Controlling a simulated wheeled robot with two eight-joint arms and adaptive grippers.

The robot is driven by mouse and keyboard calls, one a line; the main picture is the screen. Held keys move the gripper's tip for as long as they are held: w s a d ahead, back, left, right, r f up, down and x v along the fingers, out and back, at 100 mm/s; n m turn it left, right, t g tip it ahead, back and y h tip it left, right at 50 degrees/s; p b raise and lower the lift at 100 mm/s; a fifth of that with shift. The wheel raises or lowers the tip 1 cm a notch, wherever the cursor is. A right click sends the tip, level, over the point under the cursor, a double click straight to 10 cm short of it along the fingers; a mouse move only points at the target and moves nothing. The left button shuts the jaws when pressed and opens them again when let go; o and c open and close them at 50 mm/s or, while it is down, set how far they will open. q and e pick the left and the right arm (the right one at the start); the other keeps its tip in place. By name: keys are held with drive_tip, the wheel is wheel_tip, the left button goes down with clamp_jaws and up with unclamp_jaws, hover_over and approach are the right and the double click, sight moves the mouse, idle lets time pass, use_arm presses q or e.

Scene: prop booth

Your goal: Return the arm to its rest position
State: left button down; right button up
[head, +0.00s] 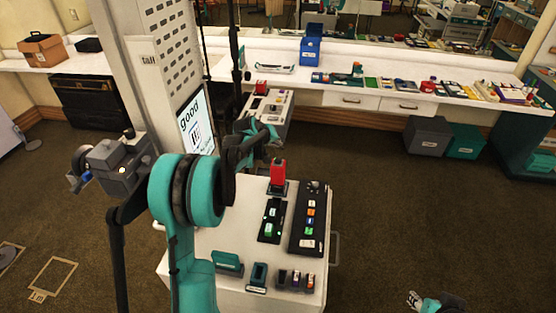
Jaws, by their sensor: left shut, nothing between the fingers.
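My left arm rises through the middle of the head view, with a big teal and black joint. Its left gripper (262,132) is small and dark with teal parts, above the far edge of the white cart top. It is shut and holds nothing. The cart (212,240) carries a red device (278,173) on a dark stand, just below the gripper in the picture. My right gripper cannot be made out; only a teal and grey piece shows at the bottom right edge.
A black panel with coloured buttons (309,216) and small teal holders (228,262) sit on the cart. A grey camera-like device (108,163) stands left of my arm. A long white counter (300,85) runs along the back. Brown carpet right of the cart is clear.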

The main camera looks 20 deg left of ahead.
use_arm(q)
drive_tip(key=s+d+r+m+g, duration=0.1)
drive_tip(key=s+d+r+m, duration=0.1)
drive_tip(key=s+d+r, duration=0.5)
drive_tip(key=s+d+r+m, duration=0.1)
drive_tip(key=s+d+m, duration=0.1)
drive_tip(key=s+d, duration=0.6)
drive_tip(key=s+d+f+m, duration=0.1)
drive_tip(key=s+f+m, duration=0.1)
drive_tip(key=s, duration=1)
drive_tip(key=s+d+f+m+g, duration=0.1)
drive_tip(key=s+f, duration=0.3)
drive_tip(key=s, duration=0.8)
drive_tip(key=shift+s+d+f+m+y, duration=0.15)
drive_tip(key=shift+s+d+m+y, duration=0.15)
drive_tip(key=shift+d+m, duration=0.4)
